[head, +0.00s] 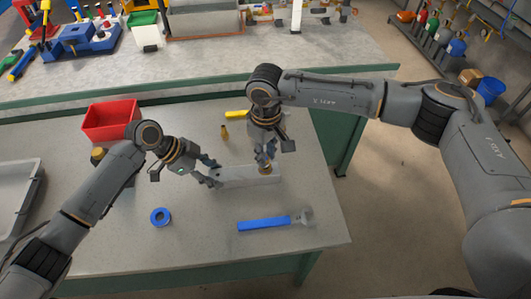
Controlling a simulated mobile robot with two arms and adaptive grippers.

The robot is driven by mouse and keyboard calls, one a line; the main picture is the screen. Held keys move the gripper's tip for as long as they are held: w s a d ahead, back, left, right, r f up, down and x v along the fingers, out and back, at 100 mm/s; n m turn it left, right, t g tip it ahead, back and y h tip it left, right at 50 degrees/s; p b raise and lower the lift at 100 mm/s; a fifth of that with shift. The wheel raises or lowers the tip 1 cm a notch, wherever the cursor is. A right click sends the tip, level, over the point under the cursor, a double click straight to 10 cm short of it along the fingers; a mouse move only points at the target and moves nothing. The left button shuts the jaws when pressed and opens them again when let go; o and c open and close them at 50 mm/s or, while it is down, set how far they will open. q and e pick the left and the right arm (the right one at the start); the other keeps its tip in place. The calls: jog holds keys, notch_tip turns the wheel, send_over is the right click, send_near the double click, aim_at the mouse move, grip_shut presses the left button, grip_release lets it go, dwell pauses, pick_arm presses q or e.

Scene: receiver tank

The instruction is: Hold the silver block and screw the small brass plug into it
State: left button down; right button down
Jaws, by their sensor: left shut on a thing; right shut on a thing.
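The silver block (240,177) lies on the grey workbench in the middle of the head view. My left gripper (213,172) is shut on the block's left end. My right gripper (265,160) points down over the block's right end and is shut on the small brass plug (266,169). The plug is at the top of the block there, mostly hidden by the fingers. I cannot tell how deep it sits in the block.
A blue-handled wrench (268,224) and a blue ring (160,217) lie in front of the block. A small brass bottle-shaped item (224,132) and a yellow item (236,114) are behind it. A red bin (110,120) and a grey tray (15,192) are at left.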

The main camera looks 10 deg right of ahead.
jog(key=shift+f, duration=0.45)
dwell(0.9)
